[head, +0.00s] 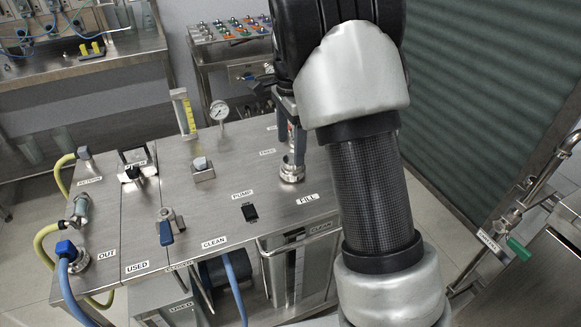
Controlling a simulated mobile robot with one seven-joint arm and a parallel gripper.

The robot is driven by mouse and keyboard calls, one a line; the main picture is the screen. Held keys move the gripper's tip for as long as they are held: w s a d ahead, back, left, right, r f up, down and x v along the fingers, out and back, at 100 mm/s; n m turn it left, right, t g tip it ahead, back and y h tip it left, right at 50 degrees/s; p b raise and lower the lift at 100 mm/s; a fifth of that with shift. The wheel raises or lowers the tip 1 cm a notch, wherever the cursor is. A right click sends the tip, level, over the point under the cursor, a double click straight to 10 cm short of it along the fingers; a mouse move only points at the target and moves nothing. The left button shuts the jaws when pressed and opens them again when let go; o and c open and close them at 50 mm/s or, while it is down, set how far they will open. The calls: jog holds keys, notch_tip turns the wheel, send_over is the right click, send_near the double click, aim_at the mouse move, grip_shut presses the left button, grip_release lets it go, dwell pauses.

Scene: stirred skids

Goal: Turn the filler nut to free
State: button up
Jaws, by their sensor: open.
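The filler nut is at the round metal fitting (291,171) beside the FILL label (307,199) on the right part of the steel skid top (225,215). My gripper (290,140) points down just above this fitting. Its jaws are open, with the top of the fitting under or between them; I cannot tell whether they touch it. My arm hides part of the gripper and the area to its right. A label that seems to read FREE (267,152) lies behind the fitting.
A pressure gauge (219,111), a yellow level gauge (184,111), a black PUMP switch (250,212) and a blue-handled valve (166,230) stand on the skid. Yellow hose (45,240) curves at its left. A cart with coloured parts (232,29) stands behind.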

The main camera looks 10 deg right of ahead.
aim_at(291, 159)
notch_tip(291, 159, down, 7)
jog(key=shift+b, duration=0.75)
jog(key=c, duration=1)
jog(key=shift+c, duration=0.2)
